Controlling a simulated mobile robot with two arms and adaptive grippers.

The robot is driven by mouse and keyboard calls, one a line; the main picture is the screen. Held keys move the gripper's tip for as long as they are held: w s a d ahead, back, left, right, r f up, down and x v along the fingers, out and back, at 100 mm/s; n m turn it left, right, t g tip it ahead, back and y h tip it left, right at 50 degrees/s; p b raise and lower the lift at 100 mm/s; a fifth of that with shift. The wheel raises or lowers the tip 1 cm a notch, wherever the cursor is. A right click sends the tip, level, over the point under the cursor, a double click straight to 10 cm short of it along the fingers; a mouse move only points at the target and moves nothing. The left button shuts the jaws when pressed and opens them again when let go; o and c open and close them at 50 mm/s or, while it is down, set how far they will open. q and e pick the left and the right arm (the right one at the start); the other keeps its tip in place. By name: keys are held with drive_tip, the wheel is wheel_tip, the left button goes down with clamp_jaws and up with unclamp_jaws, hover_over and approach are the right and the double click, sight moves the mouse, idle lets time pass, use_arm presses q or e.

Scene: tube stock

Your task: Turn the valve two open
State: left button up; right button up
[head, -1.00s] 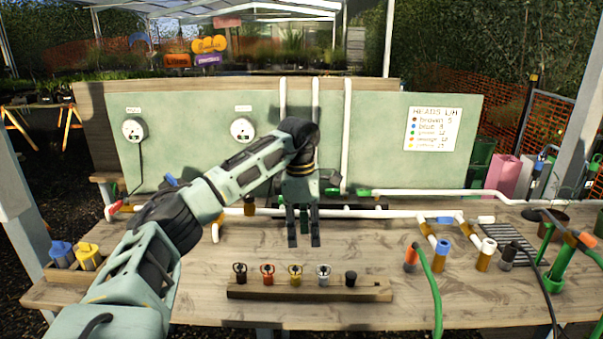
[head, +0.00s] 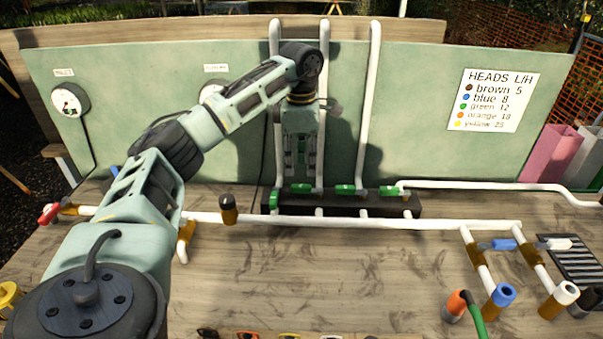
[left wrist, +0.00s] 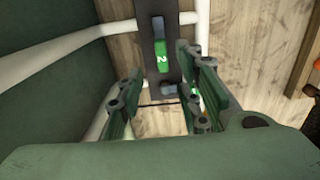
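Valve two is the green handle marked "2" (left wrist: 161,57) in the left wrist view. It lies along the dark manifold bar, crosswise to its white pipe. In the head view it appears to be the second green handle from the left (head: 301,188). The leftmost green handle (head: 274,200) is turned differently, along its pipe. My left gripper (head: 302,172) points down above the left part of the manifold. In the left wrist view its fingers (left wrist: 160,98) are apart with nothing held between them; valve two is beyond the tips. My right gripper is not in view.
The dark manifold (head: 330,204) carries more green handles to the right (head: 345,190). White pipes rise up the green board (head: 420,110) close behind my gripper. A long white pipe (head: 400,224) crosses the wooden bench in front. The bench middle (head: 330,270) is clear.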

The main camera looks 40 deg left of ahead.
sight(301, 185)
use_arm(q)
wheel_tip(301, 185, down, 7)
drive_tip(key=shift+s+r+p, duration=0.15)
drive_tip(key=shift+r+p, duration=0.05)
drive_tip(key=shift+p, duration=0.3)
clamp_jaws()
idle(0.4)
